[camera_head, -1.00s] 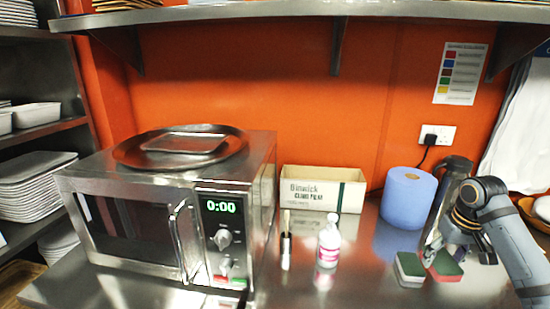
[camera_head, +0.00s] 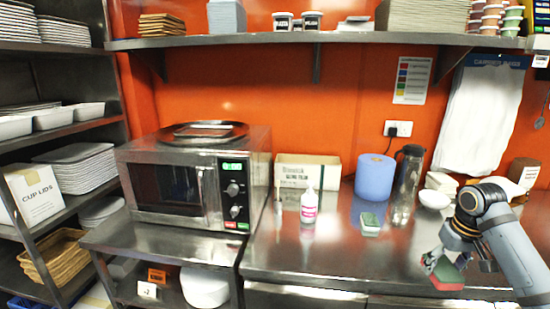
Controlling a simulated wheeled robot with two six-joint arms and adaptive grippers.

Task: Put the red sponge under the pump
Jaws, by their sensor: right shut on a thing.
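The red sponge (camera_head: 446,284), red with a green top, is held in my right gripper (camera_head: 445,264) at the lower right in the head view. The gripper is shut on it near the counter's front edge, and the fingers partly cover it. A small white bottle with a pink label (camera_head: 309,208) stands upright on the steel counter, well to the left of the gripper. My left gripper is not in view.
A pale sponge with a green top (camera_head: 370,222) lies on the counter (camera_head: 330,255) between bottle and gripper. A blue paper roll (camera_head: 375,178), a clear dark-lidded bottle (camera_head: 406,185) and a box (camera_head: 307,172) stand behind. A microwave (camera_head: 190,185) stands at left.

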